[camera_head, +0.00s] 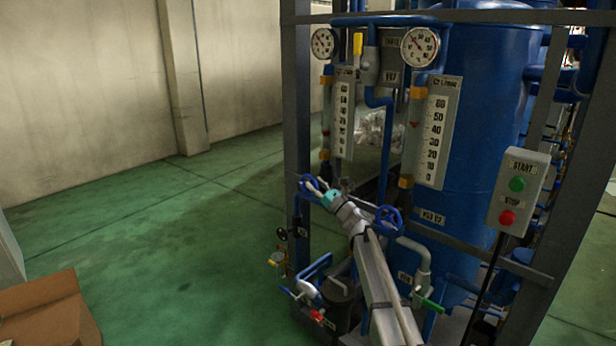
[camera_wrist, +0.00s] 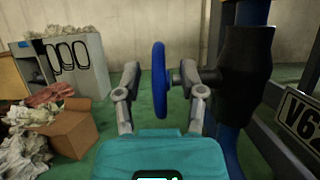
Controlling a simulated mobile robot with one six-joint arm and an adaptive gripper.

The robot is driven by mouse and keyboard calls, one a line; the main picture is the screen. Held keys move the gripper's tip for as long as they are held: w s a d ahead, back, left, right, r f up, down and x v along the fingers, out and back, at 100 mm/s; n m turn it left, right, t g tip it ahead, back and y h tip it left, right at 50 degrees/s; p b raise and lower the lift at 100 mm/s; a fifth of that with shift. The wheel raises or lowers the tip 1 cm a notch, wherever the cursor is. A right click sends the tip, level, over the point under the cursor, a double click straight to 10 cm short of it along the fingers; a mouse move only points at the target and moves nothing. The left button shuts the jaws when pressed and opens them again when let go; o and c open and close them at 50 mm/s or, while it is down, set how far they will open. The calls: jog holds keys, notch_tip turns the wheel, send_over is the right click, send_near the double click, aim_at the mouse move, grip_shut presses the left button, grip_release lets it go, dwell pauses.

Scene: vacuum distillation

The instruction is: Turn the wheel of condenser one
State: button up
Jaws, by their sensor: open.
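A blue hand wheel (camera_wrist: 160,82) stands nearly edge-on between the two grey fingers of my gripper (camera_wrist: 169,80) in the wrist view. My gripper is open, with one finger on each side of the wheel. Gaps show on both sides of the rim; the right finger overlaps the wheel's dark stem. In the head view my gripper (camera_head: 317,188) is at the left blue wheel (camera_head: 309,184), partly covering it. A second blue wheel (camera_head: 388,220) is to the right, beside my arm. I cannot read which wheel belongs to condenser one.
A dark valve body (camera_wrist: 246,75) and a labelled plate (camera_wrist: 304,122) are close on the right. The steel frame post (camera_head: 297,120), gauges and blue tank (camera_head: 485,130) crowd the rig. A cardboard box (camera_head: 52,310) lies at left; green floor between is clear.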

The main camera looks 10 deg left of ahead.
jog(key=shift+p+x, duration=0.3)
jog(key=shift+x, duration=1)
jog(key=shift+c, duration=0.2)
grip_shut()
